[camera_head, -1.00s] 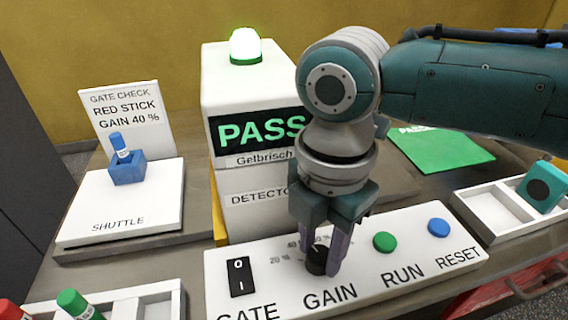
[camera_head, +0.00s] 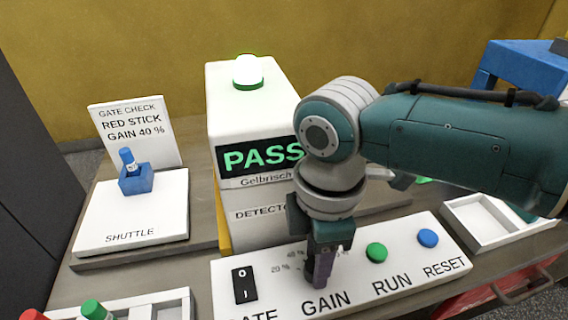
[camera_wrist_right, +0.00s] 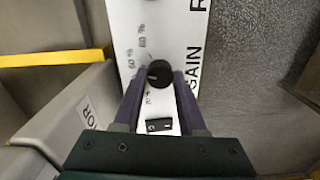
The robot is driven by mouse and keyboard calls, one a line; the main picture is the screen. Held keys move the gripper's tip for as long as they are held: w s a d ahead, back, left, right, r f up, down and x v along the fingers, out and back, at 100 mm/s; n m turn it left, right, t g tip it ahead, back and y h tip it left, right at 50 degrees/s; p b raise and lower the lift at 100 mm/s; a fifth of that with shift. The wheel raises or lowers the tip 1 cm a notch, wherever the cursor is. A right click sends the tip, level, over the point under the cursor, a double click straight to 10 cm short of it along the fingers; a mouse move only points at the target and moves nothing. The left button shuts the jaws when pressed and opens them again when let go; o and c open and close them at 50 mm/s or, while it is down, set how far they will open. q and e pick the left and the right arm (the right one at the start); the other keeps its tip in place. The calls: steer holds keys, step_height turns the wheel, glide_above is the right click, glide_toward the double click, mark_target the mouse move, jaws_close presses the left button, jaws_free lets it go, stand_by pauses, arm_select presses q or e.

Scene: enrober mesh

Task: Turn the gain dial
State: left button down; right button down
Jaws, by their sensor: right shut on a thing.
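The black gain dial (camera_wrist_right: 159,73) stands on the white control panel (camera_head: 226,296) above the word GAIN, with 20 % and 40 % marks beside it. My right gripper (camera_head: 318,274) points down over it and hides most of it in the head view. In the right wrist view the two fingers (camera_wrist_right: 159,82) stand on either side of the dial, shut on it. The dial's pointer is too unclear to read. A sign (camera_head: 131,132) reads GATE CHECK, RED STICK, GAIN 40 %. My left gripper is not in view.
A black gate switch (camera_head: 244,284) lies left of the dial; green RUN (camera_head: 376,252) and blue RESET (camera_head: 428,238) buttons lie right. The detector (camera_head: 250,200) behind shows PASS under a green lamp (camera_head: 248,70). A blue holder (camera_head: 136,180) with a blue-capped stick sits on the shuttle.

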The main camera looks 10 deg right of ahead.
steer(key=shift+m, duration=0.6)
steer(key=shift+c, duration=2.3)
jaws_free()
step_height(320, 180, up, 10)
steer(key=p, duration=0.2)
